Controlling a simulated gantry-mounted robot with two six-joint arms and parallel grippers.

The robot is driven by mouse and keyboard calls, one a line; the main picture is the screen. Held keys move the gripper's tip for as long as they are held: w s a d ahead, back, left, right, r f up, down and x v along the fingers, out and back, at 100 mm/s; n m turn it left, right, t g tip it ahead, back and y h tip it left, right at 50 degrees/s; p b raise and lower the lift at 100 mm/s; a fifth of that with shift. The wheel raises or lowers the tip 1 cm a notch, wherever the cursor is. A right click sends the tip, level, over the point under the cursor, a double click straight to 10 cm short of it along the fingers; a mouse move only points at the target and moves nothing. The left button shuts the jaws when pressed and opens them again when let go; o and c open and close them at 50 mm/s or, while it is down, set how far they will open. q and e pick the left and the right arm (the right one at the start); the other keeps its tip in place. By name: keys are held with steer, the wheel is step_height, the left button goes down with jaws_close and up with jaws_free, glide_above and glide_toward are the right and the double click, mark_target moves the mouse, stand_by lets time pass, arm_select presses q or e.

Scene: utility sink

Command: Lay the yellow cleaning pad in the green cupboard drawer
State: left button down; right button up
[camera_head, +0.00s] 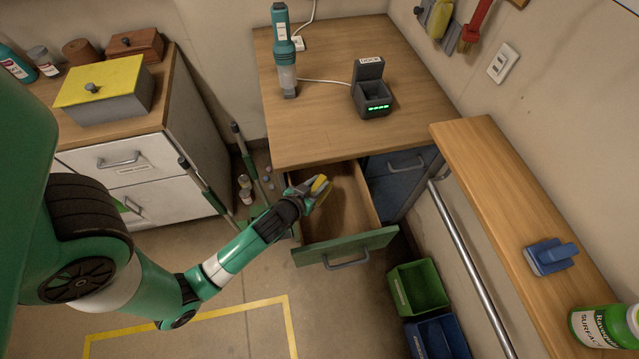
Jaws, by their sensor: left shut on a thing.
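The green cupboard drawer (346,246) is pulled open below the wooden counter, and its inside looks bare. My left gripper (316,187) is over the left part of the open drawer. It is shut on the yellow cleaning pad (320,184), of which only a small part shows between the fingers. I cannot tell whether the pad touches the drawer's floor. My right gripper is not in view.
A teal handheld device (284,50) and a dark dock (371,90) stand on the counter. A blue drawer (397,178) is beside the open one. Green (419,287) and blue (438,338) bins stand on the floor to the right. Long-handled tools (245,160) stand left of the drawer.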

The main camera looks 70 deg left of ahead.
arm_select(q)
steer(key=shift+w+a+f, duration=0.2)
steer(key=shift+a+f, duration=0.1)
steer(key=shift+f, duration=0.4)
steer(key=shift+w+a, duration=0.1)
steer(key=shift+a, duration=0.05)
steer(key=f+b, duration=0.3)
steer(key=b, duration=0.1)
steer(key=shift+w+a+f, duration=0.2)
steer(key=shift+a+f, duration=0.15)
steer(key=shift+a, duration=0.05)
steer(key=shift+s+d+f, duration=0.1)
steer(key=shift+d+f, duration=0.05)
steer(key=shift+f, duration=0.1)
steer(key=shift+d+r, duration=0.1)
steer(key=shift+r, duration=0.05)
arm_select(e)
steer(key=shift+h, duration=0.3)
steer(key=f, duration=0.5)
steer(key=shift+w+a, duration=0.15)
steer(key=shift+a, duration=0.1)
arm_select(q)
steer(key=shift+f+b, duration=0.45)
steer(key=shift+f, duration=0.1)
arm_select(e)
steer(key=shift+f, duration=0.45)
arm_select(q)
steer(key=c, duration=0.6)
jaws_free()
